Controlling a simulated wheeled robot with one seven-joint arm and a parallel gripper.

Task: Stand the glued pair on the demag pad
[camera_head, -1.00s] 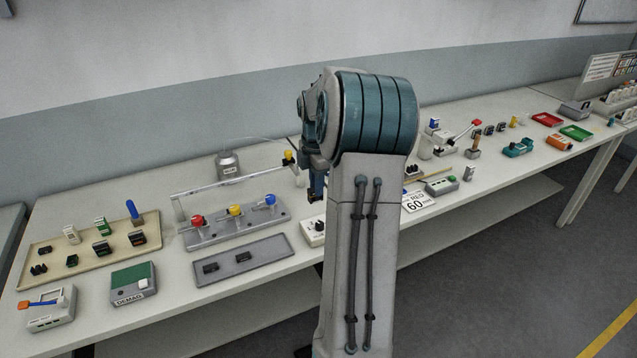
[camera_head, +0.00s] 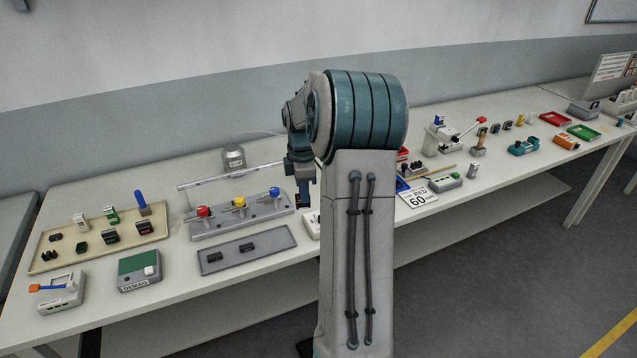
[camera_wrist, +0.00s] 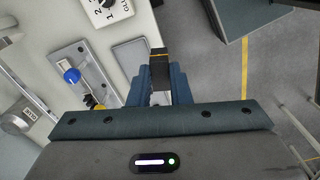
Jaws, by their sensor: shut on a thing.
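My gripper (camera_wrist: 160,85) is shut on a small dark block with a thin yellow line across it, which looks like the glued pair (camera_wrist: 159,66). It sticks out past the fingertips in the wrist view. In the head view my gripper (camera_head: 302,198) points down to the right of the lever fixture; what it holds is too small to make out there. The demag pad (camera_head: 138,265) is a grey box with a green top and a DEMAG label, at the front left of the bench, well left of my gripper. Its green top looks bare.
A fixture with red, yellow and blue knobs (camera_head: 240,222) stands between my gripper and the pad. A grey tray (camera_head: 225,262) with two dark parts lies in front of it. A beige tray (camera_head: 70,262) of connectors and a white tester (camera_head: 60,298) are beside the pad.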

